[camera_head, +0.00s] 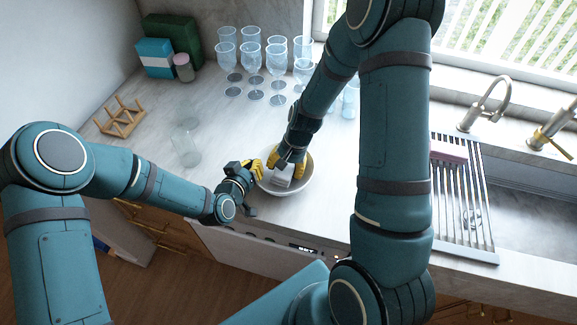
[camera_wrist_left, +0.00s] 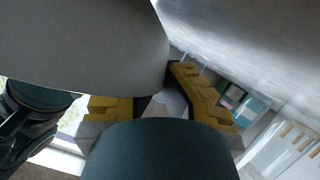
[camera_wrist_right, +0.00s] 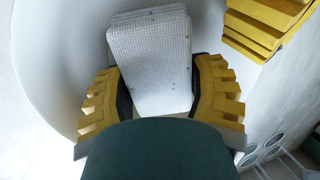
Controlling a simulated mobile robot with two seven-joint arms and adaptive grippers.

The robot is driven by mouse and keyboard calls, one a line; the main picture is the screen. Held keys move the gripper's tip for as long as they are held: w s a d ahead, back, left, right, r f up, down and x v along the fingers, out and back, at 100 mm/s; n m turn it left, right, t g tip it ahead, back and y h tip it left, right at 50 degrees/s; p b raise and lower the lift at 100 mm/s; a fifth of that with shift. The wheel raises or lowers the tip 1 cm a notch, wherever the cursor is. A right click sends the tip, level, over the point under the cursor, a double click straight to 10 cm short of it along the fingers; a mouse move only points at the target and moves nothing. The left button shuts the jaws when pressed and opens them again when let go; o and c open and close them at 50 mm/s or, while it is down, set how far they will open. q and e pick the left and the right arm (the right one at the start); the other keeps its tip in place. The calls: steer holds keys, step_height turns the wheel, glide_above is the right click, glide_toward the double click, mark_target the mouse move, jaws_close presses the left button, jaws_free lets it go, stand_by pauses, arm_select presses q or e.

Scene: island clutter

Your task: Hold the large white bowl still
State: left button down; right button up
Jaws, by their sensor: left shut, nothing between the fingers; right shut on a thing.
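The large white bowl (camera_head: 308,181) stands on the counter near its front edge. Its curved outside fills the upper left of the left wrist view (camera_wrist_left: 80,45), and its inner wall shows in the right wrist view (camera_wrist_right: 50,60). My left gripper (camera_head: 257,169) is shut at the bowl's left rim, with nothing held; I cannot tell if it touches the rim. My right gripper (camera_head: 287,166) reaches down into the bowl from above, shut on a white textured block (camera_wrist_right: 155,65). The block also shows inside the bowl in the head view (camera_head: 281,179).
Several stemmed glasses (camera_head: 254,62) stand at the back. Clear tumblers (camera_head: 187,153) stand left of the bowl. A wooden rack (camera_head: 120,118), a blue-and-white box (camera_head: 155,57) and a pinkish cup (camera_head: 184,68) are further left. A slatted drainer (camera_head: 468,205) and sink lie right.

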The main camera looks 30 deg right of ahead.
steer(key=shift+a+r, duration=0.1)
steer(key=shift+r, duration=0.35)
arm_select(q)
steer(key=shift+s+d, duration=0.1)
steer(key=shift+s, duration=0.05)
arm_select(e)
steer(key=shift+r, duration=3.15)
arm_select(q)
steer(key=c, duration=1.1)
jaws_free()
steer(key=shift+o, duration=0.2)
steer(key=shift+r, duration=0.1)
steer(key=v, duration=1.2)
